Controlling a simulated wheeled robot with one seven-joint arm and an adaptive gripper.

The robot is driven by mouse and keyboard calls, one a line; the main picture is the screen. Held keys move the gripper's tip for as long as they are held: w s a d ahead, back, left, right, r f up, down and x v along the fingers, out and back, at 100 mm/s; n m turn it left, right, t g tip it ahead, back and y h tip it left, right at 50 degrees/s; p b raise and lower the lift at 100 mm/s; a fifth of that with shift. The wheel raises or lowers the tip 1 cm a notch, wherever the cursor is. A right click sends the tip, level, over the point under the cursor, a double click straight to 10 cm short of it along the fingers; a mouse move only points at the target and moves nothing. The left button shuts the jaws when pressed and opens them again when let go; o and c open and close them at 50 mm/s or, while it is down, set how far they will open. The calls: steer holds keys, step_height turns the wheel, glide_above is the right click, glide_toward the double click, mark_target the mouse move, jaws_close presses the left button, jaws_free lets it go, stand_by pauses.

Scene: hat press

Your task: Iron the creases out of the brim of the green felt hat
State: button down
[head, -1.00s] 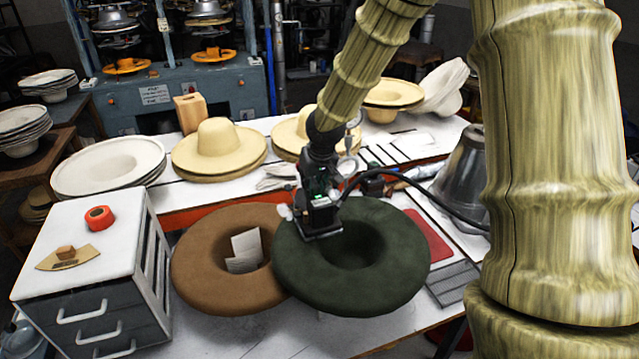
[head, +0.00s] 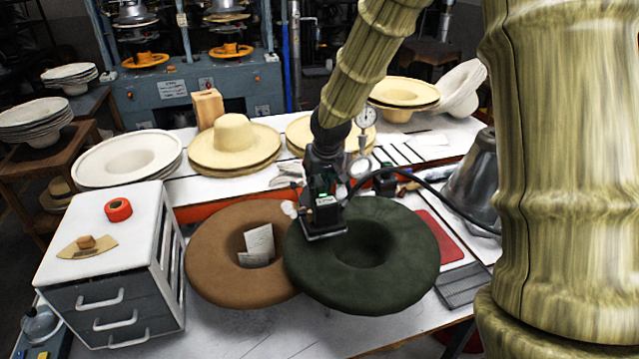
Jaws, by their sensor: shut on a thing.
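The green felt hat (head: 400,275) lies crown-down on the white table, its wide brim up and its round opening in the middle. My gripper (head: 323,172) is above the brim's back left part, shut on a small dark iron (head: 322,212). The iron's flat plate is at the brim, left of and behind the opening, and seems to rest on the felt. A black cord runs from it to the right. The fingertips are partly hidden by the iron and fittings. I cannot make out creases in the dark felt.
A brown hat (head: 225,285) with a paper card (head: 259,243) in it lies at the left, overlapped by the green brim. A white drawer cabinet (head: 90,225) stands farther left. Straw hats (head: 233,150) line the back. A metal bell-shaped form (head: 474,185) and red pad (head: 440,238) are right.

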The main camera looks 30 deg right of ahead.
steer(key=shift+w+a+r+p, duration=0.1)
steer(key=shift+w+r+p, duration=0.05)
steer(key=shift+r+p, duration=2.45)
steer(key=shift+r+b, duration=0.35)
steer(key=shift+b, duration=0.1)
